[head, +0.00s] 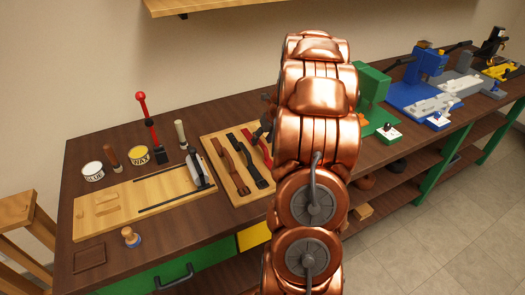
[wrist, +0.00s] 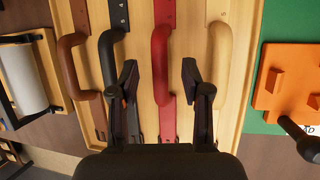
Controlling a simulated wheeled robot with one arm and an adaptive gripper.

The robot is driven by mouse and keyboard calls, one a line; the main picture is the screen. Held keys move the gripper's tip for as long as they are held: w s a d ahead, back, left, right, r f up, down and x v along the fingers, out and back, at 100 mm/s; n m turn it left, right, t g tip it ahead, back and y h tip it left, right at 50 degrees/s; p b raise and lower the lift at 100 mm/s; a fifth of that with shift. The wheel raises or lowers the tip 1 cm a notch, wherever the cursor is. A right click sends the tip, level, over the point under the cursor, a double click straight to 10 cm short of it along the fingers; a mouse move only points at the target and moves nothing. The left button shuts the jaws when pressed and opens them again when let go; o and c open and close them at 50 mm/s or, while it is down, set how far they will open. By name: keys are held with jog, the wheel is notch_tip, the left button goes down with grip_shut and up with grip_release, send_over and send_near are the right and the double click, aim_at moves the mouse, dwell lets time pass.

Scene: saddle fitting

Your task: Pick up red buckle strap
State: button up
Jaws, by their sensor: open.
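The red buckle strap (wrist: 161,62) lies on a light wooden board, with a raised curved part. In the wrist view it sits between the two fingertips of my gripper (wrist: 158,78). My gripper is open and empty, with a gap on both sides of the strap; whether the tips are level with it I cannot tell. In the head view the red strap (head: 258,148) is partly in view beside my arm, which hides most of my gripper and the board's right part.
A brown strap (wrist: 72,65) and a black strap (wrist: 107,55) lie left of the red one, a tan strap (wrist: 217,62) right. An orange block (wrist: 285,85) on green stands beyond the board (wrist: 257,20). Glue and wax tins (head: 139,155) stand on the bench's left.

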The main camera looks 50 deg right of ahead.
aim_at(260, 141)
jog(key=shift+p+x, duration=0.35)
jog(key=shift+x, duration=1.15)
grip_shut()
jog(key=shift+d, duration=0.1)
